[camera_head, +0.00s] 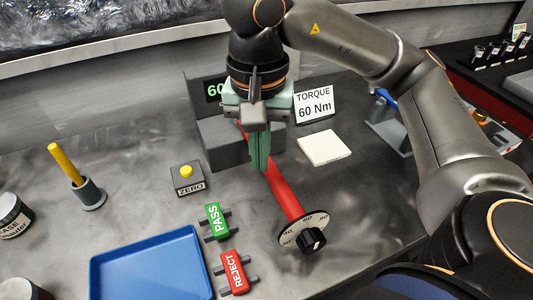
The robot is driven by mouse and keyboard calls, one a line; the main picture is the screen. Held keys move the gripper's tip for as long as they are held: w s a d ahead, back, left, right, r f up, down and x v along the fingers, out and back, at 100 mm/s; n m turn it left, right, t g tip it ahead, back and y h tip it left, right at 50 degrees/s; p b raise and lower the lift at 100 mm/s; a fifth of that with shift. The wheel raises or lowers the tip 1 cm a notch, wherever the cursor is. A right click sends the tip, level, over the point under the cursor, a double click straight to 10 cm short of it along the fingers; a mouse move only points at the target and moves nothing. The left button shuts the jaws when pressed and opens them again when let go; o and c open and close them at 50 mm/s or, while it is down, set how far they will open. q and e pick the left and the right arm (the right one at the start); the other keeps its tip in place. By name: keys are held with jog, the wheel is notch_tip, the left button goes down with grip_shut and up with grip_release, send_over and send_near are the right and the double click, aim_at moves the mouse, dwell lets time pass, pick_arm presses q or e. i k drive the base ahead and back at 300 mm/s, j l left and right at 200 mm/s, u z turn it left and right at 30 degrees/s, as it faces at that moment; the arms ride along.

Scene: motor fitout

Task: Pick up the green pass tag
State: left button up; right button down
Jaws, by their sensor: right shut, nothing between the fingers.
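The green pass tag (214,219) lies on two dark bars on the grey bench, left of the middle, with white PASS lettering. My right gripper (260,168) comes down from above, up and to the right of the tag and apart from it. Its pale green fingers are shut with nothing between them. They overlap a red-handled tool with a dial in the picture; I cannot tell whether they touch it. My left gripper is not in view.
A red reject tag (233,271) lies just below the pass tag, beside a blue tray (103,264). A ZERO button box (187,180) and a yellow stick (66,164) in a holder stand to the left.

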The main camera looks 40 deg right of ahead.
aim_at(220, 230)
jog(key=k, duration=1)
